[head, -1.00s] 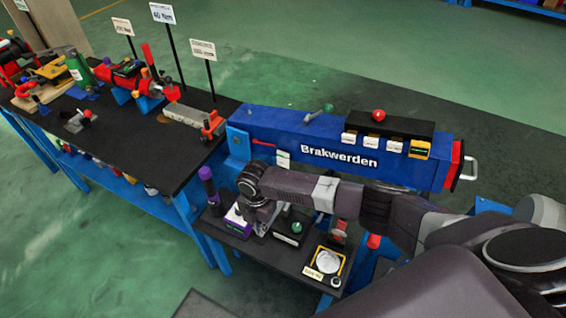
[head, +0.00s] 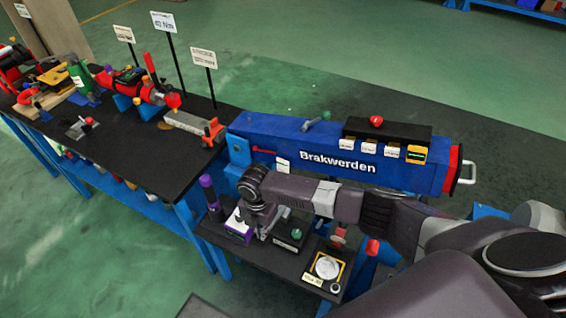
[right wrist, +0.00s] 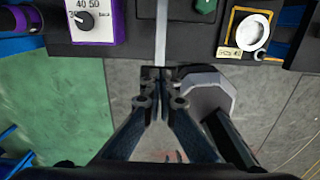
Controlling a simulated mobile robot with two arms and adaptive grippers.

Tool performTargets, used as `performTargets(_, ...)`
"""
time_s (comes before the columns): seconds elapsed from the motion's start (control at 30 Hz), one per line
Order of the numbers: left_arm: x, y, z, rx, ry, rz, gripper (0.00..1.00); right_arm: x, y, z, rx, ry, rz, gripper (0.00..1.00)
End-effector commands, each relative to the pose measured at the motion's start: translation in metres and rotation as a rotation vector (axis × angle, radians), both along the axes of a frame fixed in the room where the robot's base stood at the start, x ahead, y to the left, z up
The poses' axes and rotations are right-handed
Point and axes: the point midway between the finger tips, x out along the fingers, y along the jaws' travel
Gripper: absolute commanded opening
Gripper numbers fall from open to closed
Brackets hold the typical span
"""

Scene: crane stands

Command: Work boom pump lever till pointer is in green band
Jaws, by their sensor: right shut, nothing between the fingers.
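The blue boom (head: 270,131) marked Brakwerden lies across the middle of the head view. Beneath it, a low black bench holds a round white gauge in a yellow frame (head: 327,267), also in the right wrist view (right wrist: 250,33). Its pointer and any green band are too small to read. My right gripper (head: 266,228) is over the bench, left of the gauge. The right wrist view shows its fingers (right wrist: 162,76) shut and empty, at the lower end of a pale upright bar (right wrist: 161,40). I cannot tell whether that bar is the pump lever. My left gripper is not in view.
A purple-edged dial box (right wrist: 95,20) is left of the bar, a green knob (head: 296,234) right. A grey faceted block (right wrist: 207,95) sits close beside my fingers. A long black workbench (head: 125,150) with tools and signs is at the left. Green floor lies open behind.

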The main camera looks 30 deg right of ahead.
Motion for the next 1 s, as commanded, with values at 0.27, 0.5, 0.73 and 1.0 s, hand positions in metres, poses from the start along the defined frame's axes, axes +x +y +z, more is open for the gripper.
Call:
performTargets(0.27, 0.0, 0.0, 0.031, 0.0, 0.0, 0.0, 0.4, -0.002, 0.003, 0.033, 0.006, 0.004, 0.003, 0.0)
performTargets(0.5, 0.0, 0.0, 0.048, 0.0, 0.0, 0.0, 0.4, -0.002, 0.003, 0.052, 0.006, 0.002, 0.003, 0.0)
performTargets(0.73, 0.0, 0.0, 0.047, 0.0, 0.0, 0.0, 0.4, -0.001, 0.003, 0.051, 0.005, 0.002, 0.002, 0.0)
performTargets(1.0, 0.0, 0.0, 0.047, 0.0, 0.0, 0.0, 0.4, -0.001, 0.003, 0.051, 0.006, 0.001, 0.002, 0.0)
